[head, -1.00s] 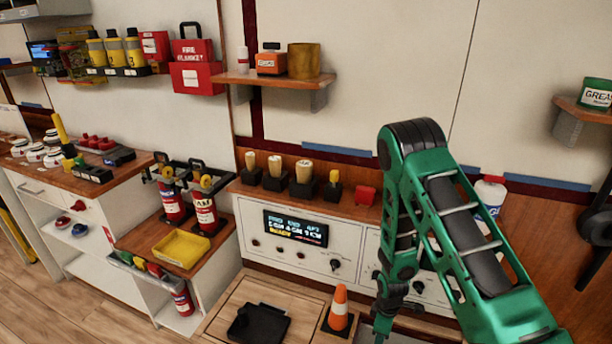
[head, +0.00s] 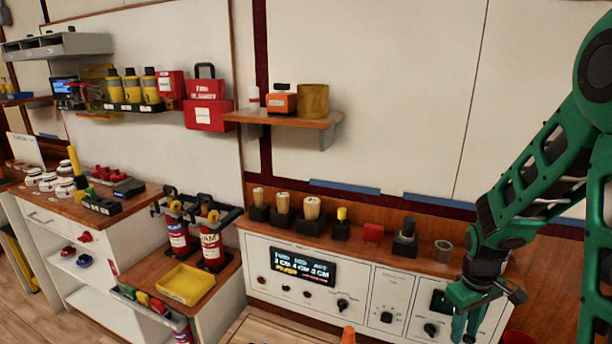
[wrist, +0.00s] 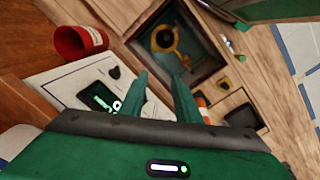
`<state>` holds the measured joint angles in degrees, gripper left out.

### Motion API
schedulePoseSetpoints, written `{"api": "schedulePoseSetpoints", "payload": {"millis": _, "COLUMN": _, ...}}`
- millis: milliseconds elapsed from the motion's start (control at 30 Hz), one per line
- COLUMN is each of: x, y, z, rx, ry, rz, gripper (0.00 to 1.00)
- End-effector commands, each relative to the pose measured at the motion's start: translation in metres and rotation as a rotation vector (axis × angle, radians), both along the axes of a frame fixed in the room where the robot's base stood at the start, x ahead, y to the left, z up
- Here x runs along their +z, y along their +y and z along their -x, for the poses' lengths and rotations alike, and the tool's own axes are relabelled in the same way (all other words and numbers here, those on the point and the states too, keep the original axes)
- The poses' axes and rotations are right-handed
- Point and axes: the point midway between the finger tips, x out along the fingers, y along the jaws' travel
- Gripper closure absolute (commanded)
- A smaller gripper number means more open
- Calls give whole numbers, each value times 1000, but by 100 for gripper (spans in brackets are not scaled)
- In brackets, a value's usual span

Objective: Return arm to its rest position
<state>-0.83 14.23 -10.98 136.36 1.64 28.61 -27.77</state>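My green gripper (head: 466,310) hangs at the lower right of the head view, in front of the white control panel (head: 360,295). In the wrist view my gripper (wrist: 160,85) shows two green fingers with a gap between them and nothing held. Below the fingers in that view are the panel with a lit display (wrist: 98,98) and a square opening (wrist: 180,45) with a yellow object (wrist: 165,40) inside. The green arm links fill the right side of the head view.
A wooden shelf (head: 290,119) holds an orange box and a brown cup. Several knobbed pieces stand along the panel's top ledge. An orange cone (wrist: 203,108) stands near the fingers.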

Motion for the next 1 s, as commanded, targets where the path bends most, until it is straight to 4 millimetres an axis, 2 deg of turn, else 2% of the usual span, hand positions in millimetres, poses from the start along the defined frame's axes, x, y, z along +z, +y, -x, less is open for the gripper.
{"api": "schedulePoseSetpoints", "payload": {"millis": 33, "x": 14, "y": -5, "z": 7, "rx": -40, "ry": -9, "rz": 0, "gripper": 70}}
{"api": "schedulePoseSetpoints", "payload": {"millis": 200, "x": 52, "y": -19, "z": 39, "rx": -184, "ry": -14, "rz": -4, "gripper": 70}}
{"api": "schedulePoseSetpoints", "payload": {"millis": 500, "x": 107, "y": -35, "z": 104, "rx": -440, "ry": -26, "rz": -19, "gripper": 70}}
{"api": "schedulePoseSetpoints", "payload": {"millis": 800, "x": 145, "y": -37, "z": 174, "rx": -691, "ry": -32, "rz": -48, "gripper": 70}}
{"api": "schedulePoseSetpoints", "payload": {"millis": 1000, "x": 158, "y": -33, "z": 208, "rx": -811, "ry": -33, "rz": -66, "gripper": 70}}
